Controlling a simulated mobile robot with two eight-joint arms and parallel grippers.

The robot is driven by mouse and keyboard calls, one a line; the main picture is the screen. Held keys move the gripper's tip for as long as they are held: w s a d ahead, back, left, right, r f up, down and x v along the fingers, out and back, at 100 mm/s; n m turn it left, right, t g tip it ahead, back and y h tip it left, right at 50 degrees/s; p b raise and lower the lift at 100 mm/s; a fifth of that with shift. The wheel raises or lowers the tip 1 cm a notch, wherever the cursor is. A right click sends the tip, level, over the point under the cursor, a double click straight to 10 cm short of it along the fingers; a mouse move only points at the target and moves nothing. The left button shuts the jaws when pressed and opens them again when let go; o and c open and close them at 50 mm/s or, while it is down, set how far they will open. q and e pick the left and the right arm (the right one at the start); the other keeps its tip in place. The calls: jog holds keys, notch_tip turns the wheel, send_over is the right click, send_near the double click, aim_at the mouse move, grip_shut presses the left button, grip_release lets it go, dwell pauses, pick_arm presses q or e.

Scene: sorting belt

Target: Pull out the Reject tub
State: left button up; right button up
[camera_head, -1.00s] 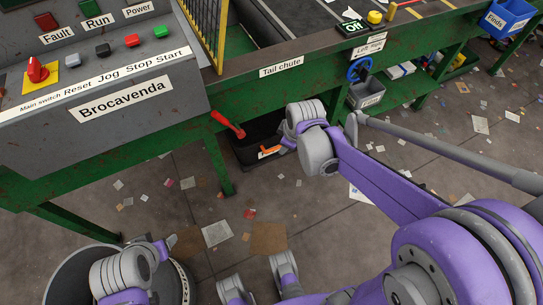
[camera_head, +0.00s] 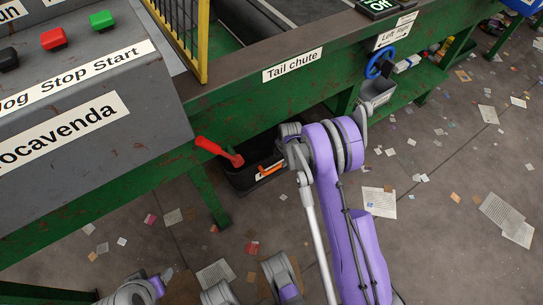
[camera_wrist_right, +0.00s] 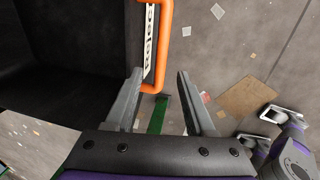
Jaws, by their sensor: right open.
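The Reject tub (camera_head: 240,178) is black and sits low under the green bench, beneath the tail chute, in the head view. Its orange handle (camera_head: 270,171) faces out at the front. In the right wrist view the tub (camera_wrist_right: 70,60) fills the left side, with a white label on its front beside the orange handle (camera_wrist_right: 163,45). My right gripper (camera_wrist_right: 160,75) is open and empty. The handle's lower end shows between its fingers; I cannot tell how deep it sits. In the head view my right wrist hides most of this gripper. My left gripper is not clearly seen.
A red lever (camera_head: 218,151) juts from the bench just above the tub. A blue handwheel (camera_head: 379,64) and a grey bin (camera_head: 377,91) are to the right. A green bench leg (camera_head: 208,193) stands left of the tub. Paper scraps litter the open floor.

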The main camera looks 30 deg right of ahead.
aim_at(278, 166)
jog(key=f, duration=0.2)
jog(key=f+b, duration=0.1)
jog(key=f, duration=0.1)
jog(key=w+f+b, duration=0.1)
jog(key=f, duration=0.2)
jog(key=shift+w+f, duration=0.1)
grip_shut()
dwell(1.4)
